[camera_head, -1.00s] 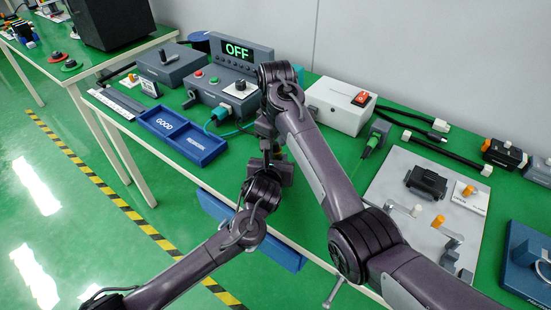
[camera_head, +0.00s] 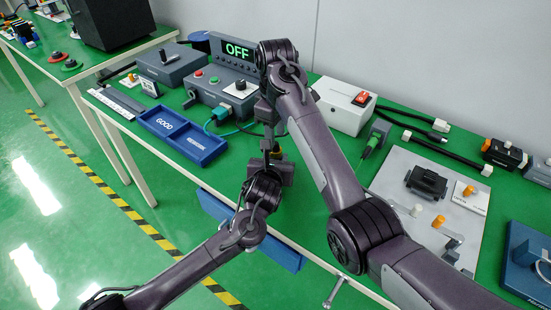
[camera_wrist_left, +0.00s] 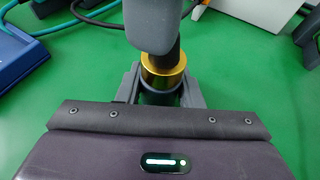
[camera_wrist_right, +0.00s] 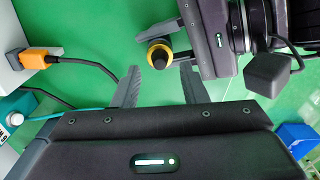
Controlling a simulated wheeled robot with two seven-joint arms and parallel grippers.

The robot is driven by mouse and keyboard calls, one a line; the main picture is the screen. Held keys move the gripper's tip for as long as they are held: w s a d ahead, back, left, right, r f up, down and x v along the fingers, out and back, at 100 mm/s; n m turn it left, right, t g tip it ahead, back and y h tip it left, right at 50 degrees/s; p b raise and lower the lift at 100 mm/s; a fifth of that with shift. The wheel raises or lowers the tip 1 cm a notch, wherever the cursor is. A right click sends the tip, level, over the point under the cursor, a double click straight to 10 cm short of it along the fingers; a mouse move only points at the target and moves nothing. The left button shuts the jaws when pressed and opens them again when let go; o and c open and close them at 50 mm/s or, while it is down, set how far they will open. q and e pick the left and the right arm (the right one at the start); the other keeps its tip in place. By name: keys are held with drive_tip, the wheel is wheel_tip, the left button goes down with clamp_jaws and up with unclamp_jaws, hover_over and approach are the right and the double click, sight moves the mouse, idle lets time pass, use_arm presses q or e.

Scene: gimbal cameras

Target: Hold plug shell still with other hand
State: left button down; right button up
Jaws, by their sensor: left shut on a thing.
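The plug shell, a dark cylinder with a gold ring, shows in the left wrist view (camera_wrist_left: 164,72) and in the right wrist view (camera_wrist_right: 160,54). My left gripper (camera_wrist_left: 162,88) is shut on it, with one finger on each side. In the head view my left gripper (camera_head: 270,152) is near the table's front edge, and the shell is mostly hidden there. My right gripper (camera_wrist_right: 160,80) has its fingers spread and nothing between them; the shell lies just beyond its fingertips. A grey part of my right arm covers the upper part of the left wrist view.
A blue tray (camera_head: 160,126) marked GOOD lies left of the grippers. A control box (camera_head: 222,96) with a display reading OFF and a white box (camera_head: 338,112) stand behind. A teal cable (camera_head: 235,131) runs close by. A grey plate (camera_head: 393,185) lies right.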

sight(276, 143)
drive_tip(key=n, duration=0.2)
drive_tip(key=r+n, duration=0.1)
drive_tip(key=n, duration=0.2)
drive_tip(key=shift+r+n, duration=0.3)
drive_tip(key=shift+r, duration=0.1)
drive_tip(key=n, duration=0.2)
drive_tip(key=r+n, duration=0.1)
drive_tip(key=n, duration=0.3)
drive_tip(key=shift+r, duration=0.35)
drive_tip(key=shift+f, duration=0.15)
drive_tip(key=shift+f, duration=3.85)
drive_tip(key=shift+c, duration=0.5)
drive_tip(key=c, duration=0.7)
drive_tip(key=m, duration=1.1)
drive_tip(key=shift+m, duration=0.4)
drive_tip(key=o, duration=1.2)
